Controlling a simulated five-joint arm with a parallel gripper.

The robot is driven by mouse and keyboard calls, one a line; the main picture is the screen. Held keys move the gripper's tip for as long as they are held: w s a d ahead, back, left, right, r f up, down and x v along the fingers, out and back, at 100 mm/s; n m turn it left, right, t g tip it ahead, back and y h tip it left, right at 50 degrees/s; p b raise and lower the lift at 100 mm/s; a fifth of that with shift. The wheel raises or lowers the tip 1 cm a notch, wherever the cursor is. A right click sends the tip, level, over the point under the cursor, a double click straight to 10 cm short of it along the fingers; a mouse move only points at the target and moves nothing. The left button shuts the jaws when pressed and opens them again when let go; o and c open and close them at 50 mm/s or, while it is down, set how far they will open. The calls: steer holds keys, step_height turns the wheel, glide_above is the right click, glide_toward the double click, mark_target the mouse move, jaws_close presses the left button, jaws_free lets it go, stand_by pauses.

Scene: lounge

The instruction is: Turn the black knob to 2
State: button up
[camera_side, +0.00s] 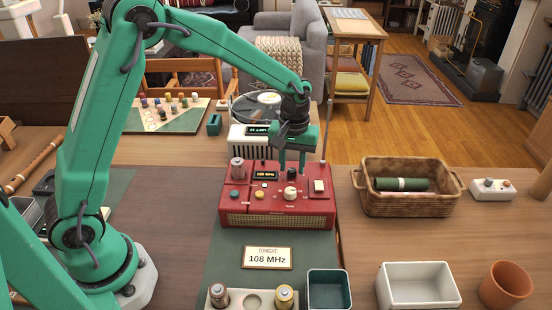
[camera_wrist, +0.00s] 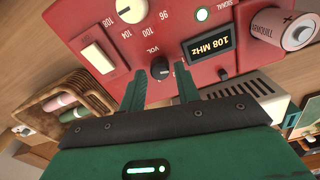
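The red radio (camera_side: 278,208) stands on a green mat. Its black knob (camera_wrist: 160,67), marked VOL in the wrist view, has a light pointer mark; the numbers around it are too small to read surely. My gripper (camera_wrist: 159,70) is open, pointing down at the radio. Its fingertips are on either side of the black knob, with gaps visible between them and it. In the side view my gripper (camera_side: 291,170) is over the back part of the radio top, and its fingers partly hide the black knob.
A cream tuning knob (camera_side: 290,193), a cream switch (camera_side: 319,189) and a display (camera_wrist: 210,48) reading 108 MHz are close by on the radio. A thin antenna (camera_side: 327,130) rises behind. A wicker basket (camera_side: 407,208) stands to the right. A card (camera_side: 267,258) reads 108 MHz.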

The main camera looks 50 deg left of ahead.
steer(key=shift+f, duration=0.6)
jaws_close()
steer(key=shift+m, duration=0.4)
steer(key=m, duration=0.9)
steer(key=shift+r, duration=0.1)
